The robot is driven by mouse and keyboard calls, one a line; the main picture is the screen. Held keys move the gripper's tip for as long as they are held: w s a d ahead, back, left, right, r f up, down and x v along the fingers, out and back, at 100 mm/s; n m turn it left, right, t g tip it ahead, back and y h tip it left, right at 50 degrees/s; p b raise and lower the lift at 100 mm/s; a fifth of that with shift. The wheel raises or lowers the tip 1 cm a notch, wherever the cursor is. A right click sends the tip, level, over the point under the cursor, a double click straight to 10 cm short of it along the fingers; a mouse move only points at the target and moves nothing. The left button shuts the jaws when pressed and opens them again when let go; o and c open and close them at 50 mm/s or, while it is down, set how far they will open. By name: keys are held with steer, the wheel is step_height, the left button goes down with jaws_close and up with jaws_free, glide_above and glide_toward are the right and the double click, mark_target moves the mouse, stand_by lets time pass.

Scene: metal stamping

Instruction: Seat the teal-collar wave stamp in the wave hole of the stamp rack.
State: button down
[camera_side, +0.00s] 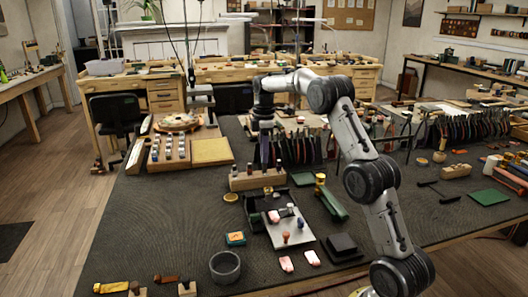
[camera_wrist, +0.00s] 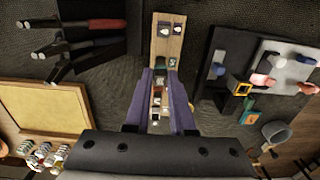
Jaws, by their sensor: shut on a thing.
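The stamp rack (camera_side: 258,181) is a pale wooden block on the dark bench; several stamps stand in it. In the wrist view the rack (camera_wrist: 168,40) runs away beneath my fingers, with two dark holes or faces with pale marks at its far end. My gripper (camera_side: 265,162) points straight down over the rack, right of its middle. In the wrist view my gripper (camera_wrist: 161,74) has its purple fingers closed in on a small stamp, largely hidden between them. A teal patch shows by the right fingertip; I cannot tell whether it is the held stamp's collar. The wave hole cannot be made out.
A light tray (camera_side: 308,239) with small stamps and blocks lies in front of the rack. A green-bodied tool (camera_side: 332,203) lies to its right and a dark round bowl (camera_side: 225,267) at front left. Pliers (camera_side: 300,147) stand behind. A larger wooden stamp holder (camera_side: 160,160) stands at left.

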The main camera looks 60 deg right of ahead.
steer(key=shift+f, duration=1.3)
steer(key=c, duration=0.7)
jaws_free()
step_height(320, 180, up, 14)
steer(key=shift+f, duration=0.1)
